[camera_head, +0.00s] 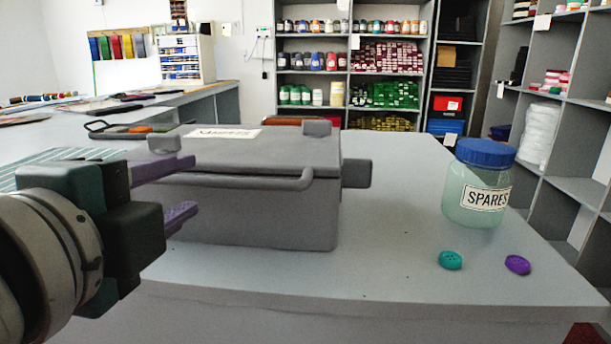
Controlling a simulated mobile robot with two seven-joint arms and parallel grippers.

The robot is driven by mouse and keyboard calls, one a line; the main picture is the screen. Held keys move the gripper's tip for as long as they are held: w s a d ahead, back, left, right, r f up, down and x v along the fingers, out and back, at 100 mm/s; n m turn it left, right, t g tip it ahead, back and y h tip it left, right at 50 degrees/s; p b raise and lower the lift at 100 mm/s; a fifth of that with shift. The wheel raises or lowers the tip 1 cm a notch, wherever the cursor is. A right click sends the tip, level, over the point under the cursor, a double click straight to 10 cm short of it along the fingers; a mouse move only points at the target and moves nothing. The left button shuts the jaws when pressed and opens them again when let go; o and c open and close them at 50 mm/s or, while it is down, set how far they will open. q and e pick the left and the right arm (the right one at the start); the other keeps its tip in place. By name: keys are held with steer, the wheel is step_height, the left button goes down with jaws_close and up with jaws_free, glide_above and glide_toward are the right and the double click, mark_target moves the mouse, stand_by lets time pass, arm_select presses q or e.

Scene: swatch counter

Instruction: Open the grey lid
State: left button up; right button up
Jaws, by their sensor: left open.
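A grey box (270,216) stands on the grey counter, and its grey lid (262,155) lies shut on top. The lid has a white label (222,133) and a bar handle (252,183) along its front edge. My left gripper (190,188) comes in from the left, with two purple fingers one above the other. It is open, its fingertips in front of the box's left front part, near the left end of the handle. I cannot tell whether they touch it. The box's left end is partly hidden by the gripper. My right gripper is not in view.
A jar with a blue lid marked SPARES (478,185) stands right of the box. A teal button (450,260) and a purple button (517,264) lie in front of it. A dark tray (100,130) sits behind left. The counter (390,240) is clear between box and jar.

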mark_target(195, 183)
arm_select(q)
steer(key=shift+x, duration=2.25)
steer(key=shift+c, duration=0.3)
jaws_close()
